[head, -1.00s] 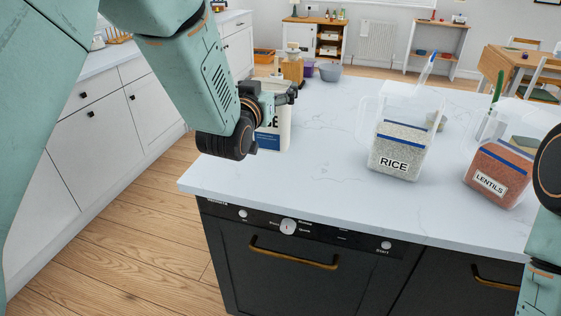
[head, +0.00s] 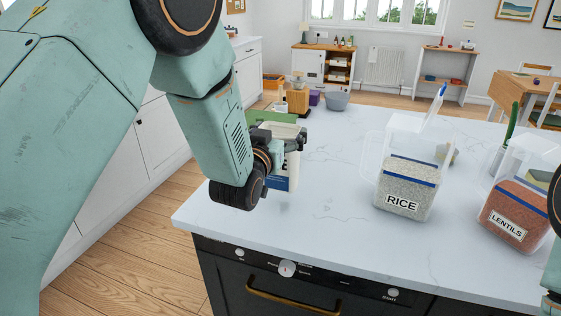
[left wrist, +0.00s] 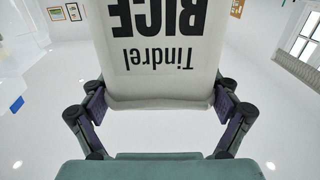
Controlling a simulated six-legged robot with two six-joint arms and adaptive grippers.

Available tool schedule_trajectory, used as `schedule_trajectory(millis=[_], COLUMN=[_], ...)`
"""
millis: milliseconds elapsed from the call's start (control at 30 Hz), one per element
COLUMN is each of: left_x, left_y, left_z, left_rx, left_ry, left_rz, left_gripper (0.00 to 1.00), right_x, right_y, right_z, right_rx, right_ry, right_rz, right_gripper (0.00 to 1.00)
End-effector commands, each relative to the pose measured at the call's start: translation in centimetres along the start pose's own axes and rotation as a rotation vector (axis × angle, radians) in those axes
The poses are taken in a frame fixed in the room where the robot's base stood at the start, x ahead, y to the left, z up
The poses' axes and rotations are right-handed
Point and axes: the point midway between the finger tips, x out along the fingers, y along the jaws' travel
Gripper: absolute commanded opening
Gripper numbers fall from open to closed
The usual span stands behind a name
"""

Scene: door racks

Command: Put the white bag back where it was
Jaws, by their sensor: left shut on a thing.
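The white bag (head: 293,168) has a dark blue lower band and is upright at the left end of the white counter. My left gripper (head: 292,142) is shut on it and hides much of it. In the left wrist view the bag (left wrist: 165,45) sits between the two fingers and shows "Tindrel RICE" upside down. I cannot tell whether its base touches the counter. A clear container of rice (head: 405,185) stands to the right of the bag. My right gripper is not in view; only part of my right arm shows at the right edge.
A container of lentils (head: 515,205) stands right of the rice. A wooden block (head: 298,98), a purple item (head: 314,98) and a grey bowl (head: 335,101) are at the back. A green item (head: 272,116) is partly hidden behind my gripper. The counter (head: 335,190) is clear between bag and rice.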

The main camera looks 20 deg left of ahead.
Motion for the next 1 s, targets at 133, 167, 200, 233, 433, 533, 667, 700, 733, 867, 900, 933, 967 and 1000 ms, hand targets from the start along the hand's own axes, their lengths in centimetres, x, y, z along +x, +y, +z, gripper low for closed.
schedule_trajectory(millis=[133,167,200,233,433,533,667,700,733,867,900,933,967,1000], left_x=[0.0,0.0,0.0,0.0,0.2,0.3,0.4,0.4,0.4,0.4,0.4,0.4,0.4,0.4], left_y=[-0.1,-0.1,-0.1,-0.1,-0.1,-0.1,-0.1,-0.1,-0.1,-0.1,-0.1,-0.1,-0.1,-0.1], left_z=[1.3,1.6,2.1,2.6,4.9,5.0,5.0,5.0,5.0,5.2,5.2,5.2,5.2,5.2], left_rx=[-0.001,-0.001,-0.001,-0.001,-0.001,-0.001,-0.001,-0.001,-0.001,-0.001,-0.001,-0.001,-0.001,-0.001], left_ry=[0.002,0.002,0.002,0.0,0.003,0.005,0.005,0.004,0.004,0.0,0.0,0.0,0.0,0.0], left_rz=[-0.001,-0.001,-0.001,-0.001,-0.001,-0.001,-0.001,-0.001,-0.001,-0.001,-0.001,-0.001,-0.001,-0.001], left_gripper=[0.26,0.26,0.26,0.26,0.26,0.26,0.26,0.26,0.26,0.94,0.98,1.0,1.0,1.0], right_x=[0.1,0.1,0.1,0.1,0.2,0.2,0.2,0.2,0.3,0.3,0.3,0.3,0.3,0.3], right_y=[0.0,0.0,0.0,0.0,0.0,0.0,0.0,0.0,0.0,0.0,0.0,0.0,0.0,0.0], right_z=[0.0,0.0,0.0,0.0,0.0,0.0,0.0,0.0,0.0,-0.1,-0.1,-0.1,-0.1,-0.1], right_rx=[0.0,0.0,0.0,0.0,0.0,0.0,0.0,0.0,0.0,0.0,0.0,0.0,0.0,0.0], right_ry=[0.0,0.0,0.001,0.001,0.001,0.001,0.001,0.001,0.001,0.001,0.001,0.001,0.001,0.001], right_rz=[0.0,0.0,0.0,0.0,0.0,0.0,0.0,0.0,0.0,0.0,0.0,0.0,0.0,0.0], right_gripper=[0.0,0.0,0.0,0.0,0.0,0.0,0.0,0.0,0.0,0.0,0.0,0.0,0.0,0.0])
